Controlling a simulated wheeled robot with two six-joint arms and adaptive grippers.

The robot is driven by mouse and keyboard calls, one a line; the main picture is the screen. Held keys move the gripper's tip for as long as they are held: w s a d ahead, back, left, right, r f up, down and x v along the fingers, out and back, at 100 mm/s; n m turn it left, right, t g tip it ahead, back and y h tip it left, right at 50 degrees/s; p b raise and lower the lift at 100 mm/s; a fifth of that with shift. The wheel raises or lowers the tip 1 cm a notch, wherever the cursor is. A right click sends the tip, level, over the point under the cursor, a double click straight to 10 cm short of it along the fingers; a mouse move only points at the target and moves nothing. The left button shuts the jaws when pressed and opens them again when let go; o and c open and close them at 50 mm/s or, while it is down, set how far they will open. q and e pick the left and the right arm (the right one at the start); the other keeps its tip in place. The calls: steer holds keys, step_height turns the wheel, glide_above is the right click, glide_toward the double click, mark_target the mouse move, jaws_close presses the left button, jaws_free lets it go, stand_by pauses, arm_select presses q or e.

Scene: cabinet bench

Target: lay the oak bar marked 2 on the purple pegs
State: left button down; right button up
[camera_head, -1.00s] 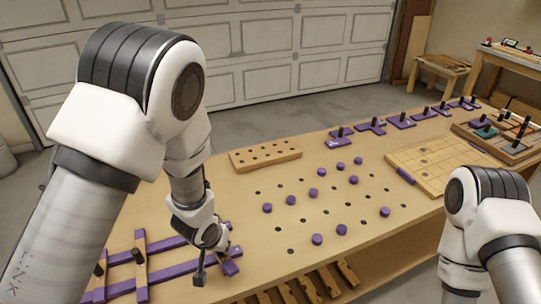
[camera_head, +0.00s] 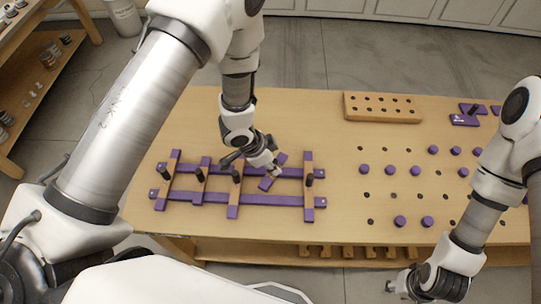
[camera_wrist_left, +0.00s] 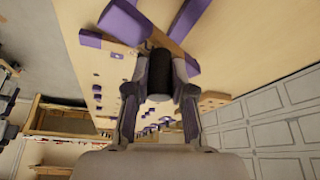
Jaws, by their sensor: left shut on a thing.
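My left gripper (camera_head: 271,168) is shut on the black knob (camera_wrist_left: 160,75) of a short oak bar with purple ends (camera_head: 266,184). The bar is slanted, over or at the purple rails (camera_head: 265,198) between two other bars; whether it touches them I cannot tell. In the left wrist view the bar's wood (camera_wrist_left: 172,46) shows behind the knob. I can read no number on it. Round purple pegs (camera_head: 390,170) stand in the bench to the right. My right gripper (camera_head: 398,286) is low at the front edge, away from the bars, its fingers too small to judge.
Several purple-ended oak bars with black knobs, such as one at the right (camera_head: 309,190), lie across the rails. A drilled wooden block (camera_head: 383,108) lies at the back. Empty holes surround the pegs. Bare bench (camera_head: 300,120) lies behind the rails.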

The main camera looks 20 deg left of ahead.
arm_select(q)
steer(key=f+b, duration=0.1)
steer(key=f, duration=0.1)
steer(key=f+b, duration=0.3)
steer(key=f, duration=0.1)
steer(key=shift+w+a+f+b, duration=0.2)
steer(key=shift+w+f+b, duration=0.05)
steer(key=shift+f+b, duration=0.15)
steer(key=shift+s+d+f+b, duration=0.1)
steer(key=shift+s+f+b, duration=0.05)
steer(key=shift+f+b, duration=0.35)
steer(key=c, duration=0.9)
jaws_free()
steer(key=v, duration=1.2)
